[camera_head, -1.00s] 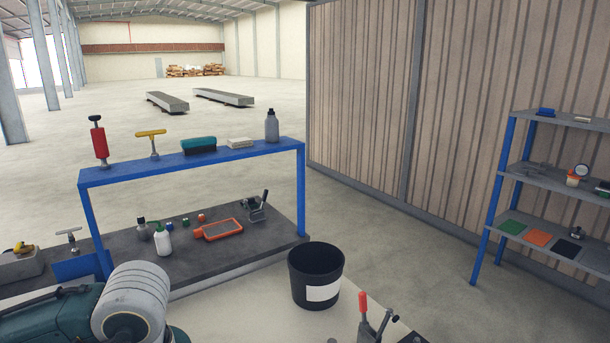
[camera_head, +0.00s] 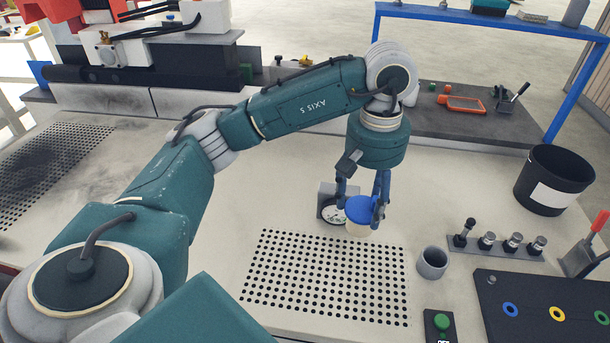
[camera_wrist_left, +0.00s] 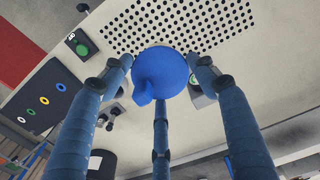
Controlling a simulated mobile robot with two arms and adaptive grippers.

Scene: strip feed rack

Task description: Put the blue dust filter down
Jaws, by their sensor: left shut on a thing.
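My left gripper (camera_head: 363,205) is shut on the blue dust filter (camera_head: 358,209), a blue-topped round piece with a pale lower part. It holds the filter upright over the bench, near the back edge of the perforated plate (camera_head: 290,275). I cannot tell whether the filter's underside touches the surface. In the left wrist view the blue top of the filter (camera_wrist_left: 160,74) sits between the blue fingers. A small dial gauge (camera_head: 333,211) stands just behind and left of the filter, partly hidden by it. My right gripper does not show.
A grey cup (camera_head: 432,262) stands to the right, by a green-button box (camera_head: 441,325) and a black panel with coloured rings (camera_head: 545,308). A row of knobs (camera_head: 500,244) and a black bin (camera_head: 553,180) are further right.

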